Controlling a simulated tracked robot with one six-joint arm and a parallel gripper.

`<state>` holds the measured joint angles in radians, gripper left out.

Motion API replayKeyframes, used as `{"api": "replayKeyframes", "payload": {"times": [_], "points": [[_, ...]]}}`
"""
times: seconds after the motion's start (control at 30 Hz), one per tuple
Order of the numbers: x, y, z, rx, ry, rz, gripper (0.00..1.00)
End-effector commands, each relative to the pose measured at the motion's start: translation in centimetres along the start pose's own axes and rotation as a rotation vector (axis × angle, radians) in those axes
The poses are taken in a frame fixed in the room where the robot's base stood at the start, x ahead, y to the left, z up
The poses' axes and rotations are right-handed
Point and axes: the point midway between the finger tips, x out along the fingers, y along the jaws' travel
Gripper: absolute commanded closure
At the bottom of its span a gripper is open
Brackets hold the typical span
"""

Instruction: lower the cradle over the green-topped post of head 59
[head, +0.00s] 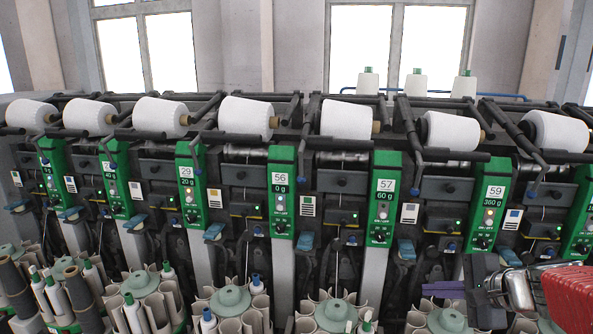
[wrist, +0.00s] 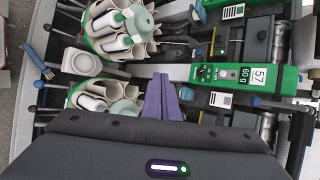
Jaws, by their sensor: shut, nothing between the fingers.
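The green-topped post of head 59 (head: 489,200) stands right of centre in the head view, its panel marked 59 and 360 g. A black cradle bar (head: 462,155) runs across just above its top, near a white cone (head: 453,131). I cannot tell exactly how this bar sits against the post. My gripper (head: 428,289) is low in the head view, below and left of the head 59 panel, well apart from the cradle. Its purple fingers (wrist: 163,97) are together and empty. In the wrist view they point toward the machine's lower front; head 59's panel is not identifiable there.
Head 57 (head: 383,200) is the neighbouring post to the left; its panel (wrist: 250,76) also shows in the wrist view. Round green-and-white bobbin holders (head: 335,315) line the bottom. Black levers (head: 520,140) project at the upper right. Red-sleeved hardware (head: 568,297) is at lower right.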

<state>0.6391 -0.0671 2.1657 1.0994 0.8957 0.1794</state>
Motion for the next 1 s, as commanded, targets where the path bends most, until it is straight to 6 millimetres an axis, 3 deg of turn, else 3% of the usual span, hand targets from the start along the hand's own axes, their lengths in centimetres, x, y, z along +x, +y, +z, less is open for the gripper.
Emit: {"api": "replayKeyframes", "payload": {"times": [0.1, 0.3, 0.6, 0.8, 1.0], "points": [[-0.2, 2.8, 2.7, -0.167, -0.007, 0.109, 1.0], [-1.4, 7.6, 6.2, -0.457, -0.017, 0.287, 1.0], [-4.5, 13.6, 9.5, -0.921, -0.02, 0.522, 1.0], [-6.8, 15.8, 11.0, -1.204, -0.001, 0.626, 1.0], [-8.4, 16.5, 13.1, -1.422, 0.027, 0.641, 1.0]]}}
